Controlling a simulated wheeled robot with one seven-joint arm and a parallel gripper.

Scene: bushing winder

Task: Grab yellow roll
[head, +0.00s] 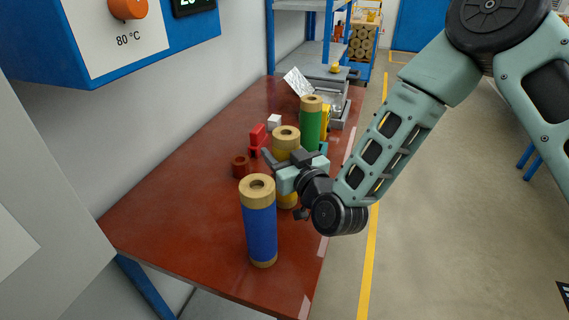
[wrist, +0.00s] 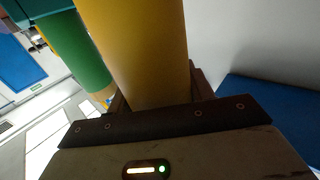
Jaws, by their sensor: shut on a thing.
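The yellow roll (head: 286,140) stands upright on the red-brown table, with tan wooden ends. My gripper (head: 290,164) is around its middle and shut on it, and hides part of its body. In the wrist view the yellow roll (wrist: 138,50) fills the space between the fingers. I cannot tell whether its bottom end touches the table.
A blue roll (head: 261,225) stands in front on the table (head: 185,195). A green roll (head: 311,122) stands just behind. A red block (head: 258,134), a brown ring (head: 240,166) and a white cube (head: 274,120) lie to the left. The table's front left is clear.

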